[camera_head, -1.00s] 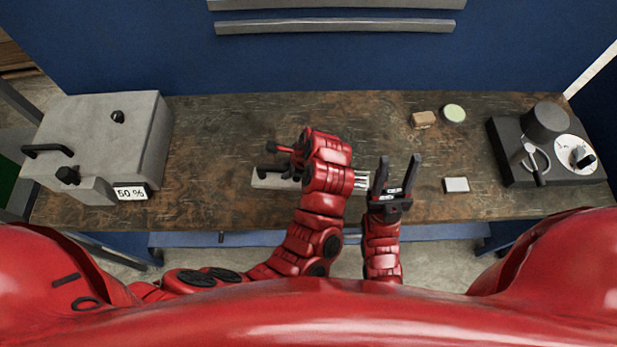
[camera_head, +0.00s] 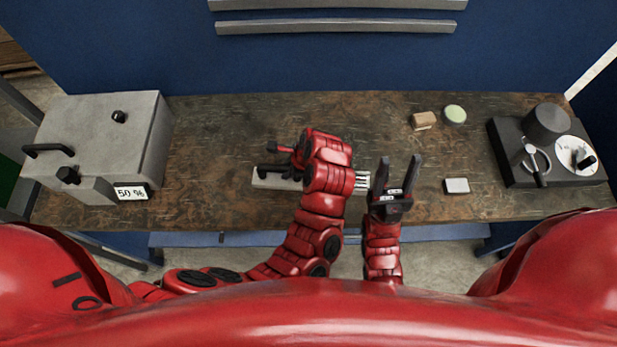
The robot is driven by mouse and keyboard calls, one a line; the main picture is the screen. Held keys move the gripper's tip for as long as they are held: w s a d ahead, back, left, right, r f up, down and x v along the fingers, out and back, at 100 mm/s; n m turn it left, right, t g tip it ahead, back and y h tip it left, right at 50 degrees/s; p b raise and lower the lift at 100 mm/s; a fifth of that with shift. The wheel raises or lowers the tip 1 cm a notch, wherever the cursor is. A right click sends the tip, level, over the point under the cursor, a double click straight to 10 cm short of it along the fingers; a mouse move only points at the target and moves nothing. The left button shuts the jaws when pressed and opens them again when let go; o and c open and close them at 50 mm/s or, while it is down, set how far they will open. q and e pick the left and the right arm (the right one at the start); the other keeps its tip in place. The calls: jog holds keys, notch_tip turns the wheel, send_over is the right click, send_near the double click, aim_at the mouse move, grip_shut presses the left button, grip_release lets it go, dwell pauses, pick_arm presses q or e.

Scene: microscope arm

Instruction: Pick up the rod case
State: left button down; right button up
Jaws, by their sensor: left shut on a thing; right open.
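The rod case (camera_head: 262,181) is a long, light grey case lying on the workbench, left of the middle. Its right end, with several pale rods or slots (camera_head: 362,181), shows past my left wrist. My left arm reaches over the case and hides its middle. My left gripper (camera_head: 274,172) is at the case's left part and is shut on it, though the fingers are largely hidden by the wrist. My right gripper (camera_head: 399,176) is open and empty, pointing away from me, just right of the case's right end.
A grey box with a handle and a "50 %" label (camera_head: 105,140) stands at the left. A dark device with a white dial (camera_head: 510,150) is at the right. A tan block (camera_head: 424,120), a pale green disc (camera_head: 455,113) and a small white block (camera_head: 456,186) lie between. The back middle is clear.

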pick_arm(q)
jog(key=shift+r, duration=0.15)
jog(key=shift+r+p, duration=0.45)
jog(key=shift+p, duration=0.25)
notch_tip(320, 180, up, 3)
jog(key=p, duration=0.3)
jog(key=shift+f, duration=0.2)
jog(key=s+d+r+p, duration=0.1)
jog(key=s+p, duration=0.2)
jog(key=s, duration=1.3)
jog(key=shift+d, duration=0.2)
jog(key=shift+w+r, duration=0.1)
jog(key=shift+w+a+f+b, duration=0.2)
jog(key=shift+w+f+b, duration=0.45)
jog(key=shift+w, duration=2)
jog(key=shift+w+a+f+b, duration=0.25)
jog(key=shift+w+f+b, duration=0.4)
jog(key=shift+w, duration=1.95)
jog(key=shift+w+a+f+b, duration=0.2)
jog(key=shift+w+f+b, duration=0.45)
jog(key=shift+w, duration=2)
